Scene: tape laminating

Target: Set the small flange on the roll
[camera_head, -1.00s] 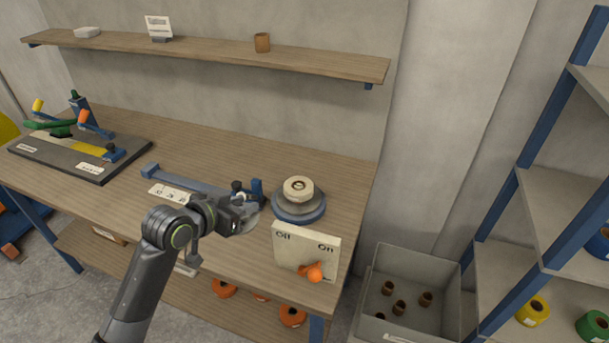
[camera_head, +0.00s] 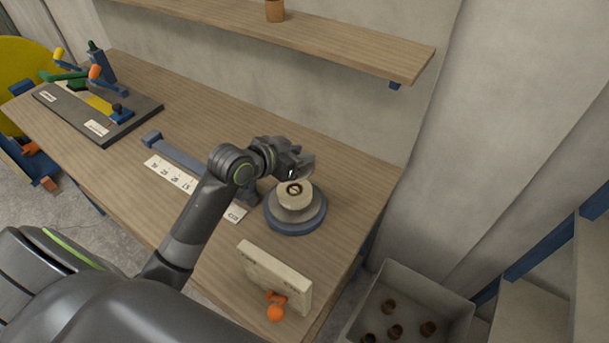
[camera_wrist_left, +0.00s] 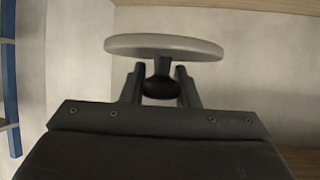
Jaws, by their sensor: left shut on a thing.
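My left gripper (camera_head: 291,163) is shut on the small flange (camera_head: 306,166), a grey disc. In the left wrist view the flange (camera_wrist_left: 163,46) sits beyond the fingers, seen nearly edge-on, with its dark stem and knob between the fingertips (camera_wrist_left: 161,88). The roll (camera_head: 296,202) is a pale cylinder on a wide grey disc with a blue base (camera_head: 297,228), and a spindle end shows at its centre. In the head view the flange appears just behind the roll's top; I cannot tell its exact height. My right gripper is not in view.
A cream Off/On panel (camera_head: 273,275) with an orange knob stands in front of the roll. A blue bar with a white scale (camera_head: 170,172) lies left. A dark board with coloured handles (camera_head: 97,112) is at the far left. A grey bin (camera_head: 408,290) stands right.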

